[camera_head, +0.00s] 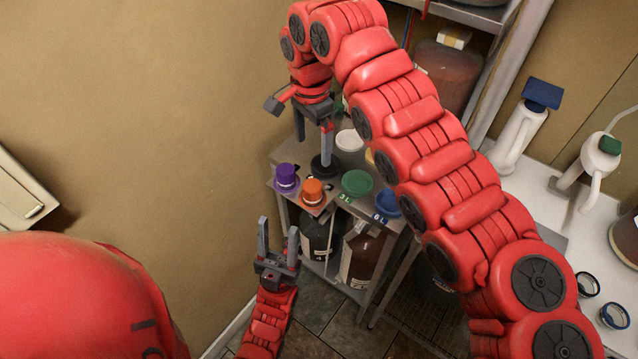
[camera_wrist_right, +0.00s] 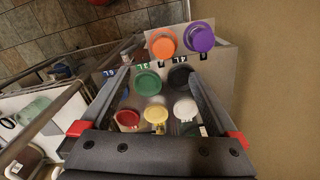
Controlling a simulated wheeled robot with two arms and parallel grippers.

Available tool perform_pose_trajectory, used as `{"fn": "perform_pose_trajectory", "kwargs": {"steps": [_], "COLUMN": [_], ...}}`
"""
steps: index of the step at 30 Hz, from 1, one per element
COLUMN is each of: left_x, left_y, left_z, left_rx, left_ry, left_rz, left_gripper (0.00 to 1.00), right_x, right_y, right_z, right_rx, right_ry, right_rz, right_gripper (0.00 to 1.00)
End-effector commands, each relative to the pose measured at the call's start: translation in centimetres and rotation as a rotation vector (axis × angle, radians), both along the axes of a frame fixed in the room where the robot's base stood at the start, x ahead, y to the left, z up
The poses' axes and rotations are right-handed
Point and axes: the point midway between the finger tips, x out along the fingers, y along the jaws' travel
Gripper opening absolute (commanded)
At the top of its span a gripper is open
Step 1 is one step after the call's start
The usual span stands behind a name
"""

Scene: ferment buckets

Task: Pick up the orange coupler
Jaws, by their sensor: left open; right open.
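The orange coupler (camera_head: 313,192) stands upright at the near edge of a small metal cart, beside the purple coupler (camera_head: 286,178). In the right wrist view the orange coupler (camera_wrist_right: 162,43) is at the top, just past the open fingers, with the purple coupler (camera_wrist_right: 199,37) to its right. My right gripper (camera_head: 314,148) is open and empty, pointing down over the cart behind the couplers. My left gripper (camera_head: 278,238) is open and empty, pointing up in front of the cart and below the orange coupler.
A green lid (camera_head: 357,183) and a blue lid (camera_head: 388,202) lie right of the orange coupler. Black (camera_wrist_right: 180,78), red (camera_wrist_right: 127,118), yellow and white lids are also on the cart top. Dark jugs (camera_head: 362,255) stand on the lower shelf. A wall is at left.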

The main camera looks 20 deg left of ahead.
Motion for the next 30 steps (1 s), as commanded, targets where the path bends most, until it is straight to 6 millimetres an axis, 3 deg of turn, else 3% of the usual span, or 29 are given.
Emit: {"fn": "perform_pose_trajectory", "kwargs": {"steps": [21,30], "left_x": [0.0,0.0], "left_y": [0.0,0.0], "left_z": [2.4,3.4], "left_rx": [0.000,0.000], "left_ry": [0.000,0.000], "left_rz": [0.000,0.000], "left_gripper": [0.50,0.50], "right_x": [-0.1,0.3], "right_y": [0.2,0.2], "right_z": [-10.3,-11.9], "right_rx": [0.007,0.004], "right_ry": [0.002,-0.002], "right_rz": [0.002,0.002], "right_gripper": [0.95,0.95]}}
